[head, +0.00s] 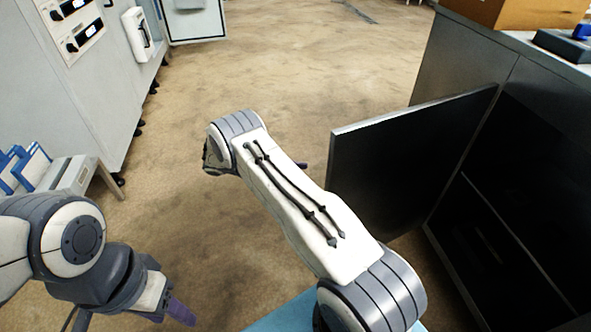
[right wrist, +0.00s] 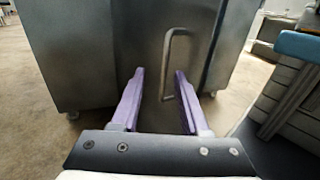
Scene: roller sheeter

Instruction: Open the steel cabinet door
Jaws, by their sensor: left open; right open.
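The steel cabinet (head: 463,50) stands at the right of the head view. Its door (head: 400,160) is swung well out, and the dark interior with a shelf shows. In the right wrist view the door's steel face carries a bar handle (right wrist: 168,62). My right gripper (right wrist: 160,76) is open, its two purple fingers pointing at the door with the handle's lower part between them in the picture; contact cannot be told. In the head view that gripper is mostly hidden by my right arm. My left gripper (head: 178,311) is open, low at the left, away from the door.
A grey machine (head: 75,90) with control panels stands at the left. Blue-edged folders (head: 25,168) sit at the left edge. A cardboard box (head: 515,12) and a dark device (head: 565,45) rest on the cabinet top. The brown floor between is clear.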

